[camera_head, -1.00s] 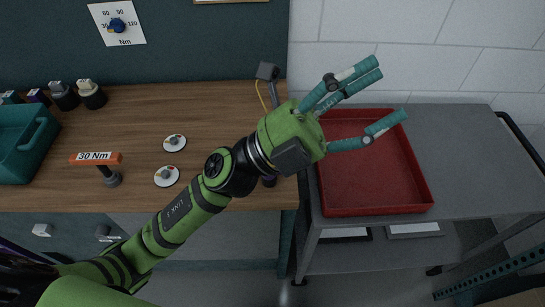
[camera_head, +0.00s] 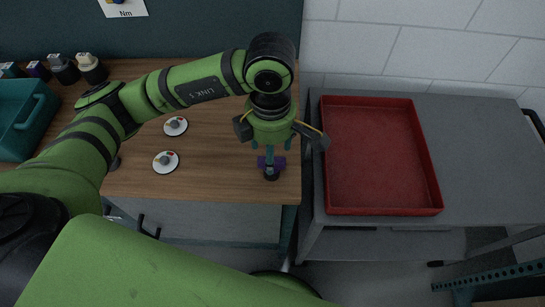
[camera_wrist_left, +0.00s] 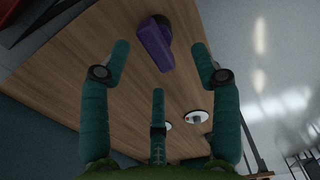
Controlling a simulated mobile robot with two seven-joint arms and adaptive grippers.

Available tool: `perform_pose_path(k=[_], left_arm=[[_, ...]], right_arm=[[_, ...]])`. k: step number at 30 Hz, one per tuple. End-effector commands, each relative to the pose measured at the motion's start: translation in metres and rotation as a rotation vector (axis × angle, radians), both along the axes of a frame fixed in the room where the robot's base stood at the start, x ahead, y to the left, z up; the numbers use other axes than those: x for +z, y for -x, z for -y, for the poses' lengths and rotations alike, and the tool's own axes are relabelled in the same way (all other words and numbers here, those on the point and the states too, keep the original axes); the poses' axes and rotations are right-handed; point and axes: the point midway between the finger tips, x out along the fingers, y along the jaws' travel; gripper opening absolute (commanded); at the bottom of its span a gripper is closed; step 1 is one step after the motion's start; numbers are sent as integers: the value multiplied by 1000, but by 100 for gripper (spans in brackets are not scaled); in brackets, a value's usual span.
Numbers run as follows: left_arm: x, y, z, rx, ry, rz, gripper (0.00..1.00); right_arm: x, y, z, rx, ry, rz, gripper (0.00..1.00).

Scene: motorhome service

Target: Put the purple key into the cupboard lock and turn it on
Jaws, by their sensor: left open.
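A purple piece (camera_head: 278,162) with a dark round end, which I take for the purple key, lies on the wooden bench top near its front right corner. It also shows in the left wrist view (camera_wrist_left: 157,44), just beyond the fingertips. My left gripper (camera_head: 271,146) points down over it in the head view. Its three teal fingers (camera_wrist_left: 158,75) are spread open and empty, and the purple piece looks apart from them. The cupboard lock cannot be made out. My right gripper is not in view.
Two white discs with grey knobs and red marks (camera_head: 176,126) (camera_head: 166,162) sit on the bench. A teal bin (camera_head: 25,125) and several small capped items (camera_head: 62,70) stand at the left. An empty-looking red tray (camera_head: 380,155) lies on the grey table (camera_head: 470,150) to the right.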

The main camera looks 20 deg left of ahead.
Motion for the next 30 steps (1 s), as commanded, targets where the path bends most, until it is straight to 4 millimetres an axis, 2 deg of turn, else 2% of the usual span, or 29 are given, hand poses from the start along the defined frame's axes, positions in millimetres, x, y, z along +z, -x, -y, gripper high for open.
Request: perform_pose_path(k=[6, 10, 19, 20, 21, 23, 24, 30], left_arm=[[-27, -1, -1, 2, 0, -8, 63], [-45, -2, 0, 0, 3, -5, 63], [-53, -3, 0, -2, 5, -2, 63], [-53, -3, 0, -2, 5, -2, 55], [-53, -3, 1, -2, 5, -2, 39], [-53, -3, 1, -2, 5, -2, 15], [-53, -3, 1, -2, 5, -2, 8], [-53, -2, 1, -2, 5, -3, 7]], right_arm=[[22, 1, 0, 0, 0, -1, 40], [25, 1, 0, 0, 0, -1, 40], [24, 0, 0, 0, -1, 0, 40], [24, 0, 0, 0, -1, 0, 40], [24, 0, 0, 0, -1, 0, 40], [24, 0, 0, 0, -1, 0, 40], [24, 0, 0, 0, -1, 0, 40], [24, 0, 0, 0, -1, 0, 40]])
